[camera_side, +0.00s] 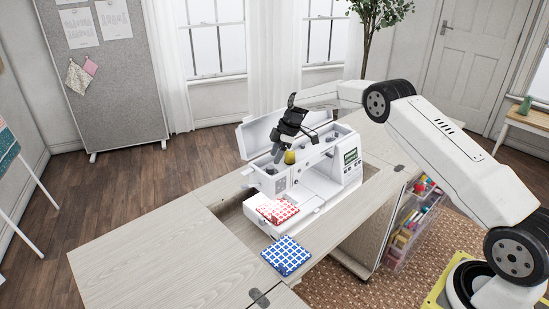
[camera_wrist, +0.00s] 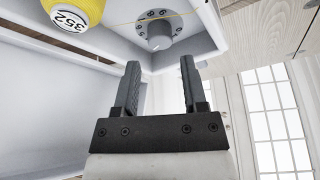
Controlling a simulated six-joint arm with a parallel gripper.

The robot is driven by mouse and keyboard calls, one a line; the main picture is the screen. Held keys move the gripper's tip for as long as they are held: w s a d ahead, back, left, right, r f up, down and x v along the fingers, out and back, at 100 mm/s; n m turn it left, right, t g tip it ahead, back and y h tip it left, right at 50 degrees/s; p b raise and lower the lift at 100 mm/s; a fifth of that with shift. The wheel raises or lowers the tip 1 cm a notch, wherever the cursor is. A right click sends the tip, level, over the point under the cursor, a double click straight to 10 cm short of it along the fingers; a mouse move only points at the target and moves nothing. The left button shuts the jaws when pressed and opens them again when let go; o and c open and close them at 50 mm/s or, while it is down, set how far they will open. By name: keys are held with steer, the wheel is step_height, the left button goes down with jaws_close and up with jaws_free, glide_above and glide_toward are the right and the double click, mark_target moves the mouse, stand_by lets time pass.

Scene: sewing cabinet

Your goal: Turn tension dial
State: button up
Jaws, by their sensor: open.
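The tension dial (camera_wrist: 160,35) is a grey-white knob with a ring of dark marks, set in the white sewing machine (camera_side: 352,174). In the wrist view it lies beyond my fingertips, near the top centre. My gripper (camera_wrist: 160,66) is open, with nothing between its two dark fingers, and the dial is apart from them. In the side view my gripper (camera_side: 276,150) is over the left part of the machine; it hides the dial there. A yellow thread spool (camera_side: 290,157) marked 352 stands close beside; it also shows in the wrist view (camera_wrist: 84,8).
The machine's white lid (camera_side: 258,135) is raised behind my gripper. A thread crosses above the dial. Red (camera_side: 278,211) and blue (camera_side: 286,255) patterned fabric squares lie in front. The cabinet top (camera_side: 150,250) is clear at left. A bin of supplies (camera_side: 410,230) stands at right.

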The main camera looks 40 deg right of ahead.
steer(key=shift+v, duration=1.65)
steer(key=shift+s+a, duration=0.1)
steer(key=shift+a, duration=0.05)
steer(key=s+a+r+m+h, duration=0.1)
steer(key=s+a+m, duration=0.2)
steer(key=s, duration=0.8)
steer(key=s+a+r+m+h, duration=0.1)
steer(key=s+a+m, duration=0.3)
steer(key=s, duration=0.8)
steer(key=s+a+r+m+h, duration=0.1)
steer(key=s+a+m, duration=0.3)
steer(key=s, duration=0.7)
steer(key=shift+s+r+m+h, duration=0.25)
steer(key=shift+r+m+h, duration=0.15)
steer(key=shift+r+m, duration=0.15)
steer(key=shift+a, duration=0.15)
